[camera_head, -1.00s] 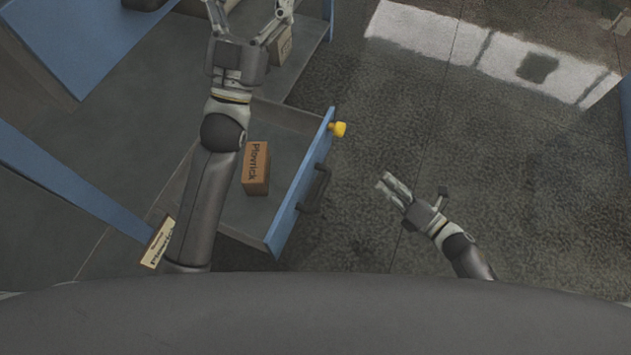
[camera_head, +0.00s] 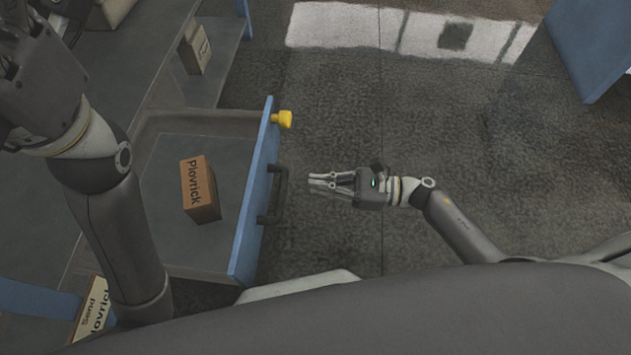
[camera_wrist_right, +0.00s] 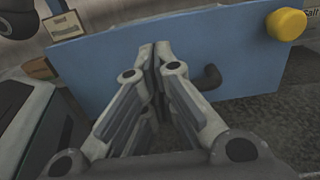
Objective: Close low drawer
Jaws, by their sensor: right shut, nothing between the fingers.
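The low drawer (camera_head: 250,215) stands pulled out, with a blue front, a dark handle (camera_head: 275,195) and a yellow knob (camera_head: 285,119). A brown Plovrick box (camera_head: 200,190) lies inside it. My right gripper (camera_head: 312,182) is shut and empty, in front of the handle and a little apart from it. In the right wrist view the shut fingertips (camera_wrist_right: 155,55) point at the blue drawer front (camera_wrist_right: 225,50), with part of the handle (camera_wrist_right: 210,77) beside them. My left gripper (camera_head: 40,30) is at the upper left, partly cut off by the frame edge; its fingers are unclear.
A small box (camera_head: 195,48) sits on a surface behind the drawer. A labelled box (camera_head: 93,310) lies at the lower left, partly behind my left arm. A blue panel (camera_head: 600,50) stands at the upper right. The floor right of the drawer is clear.

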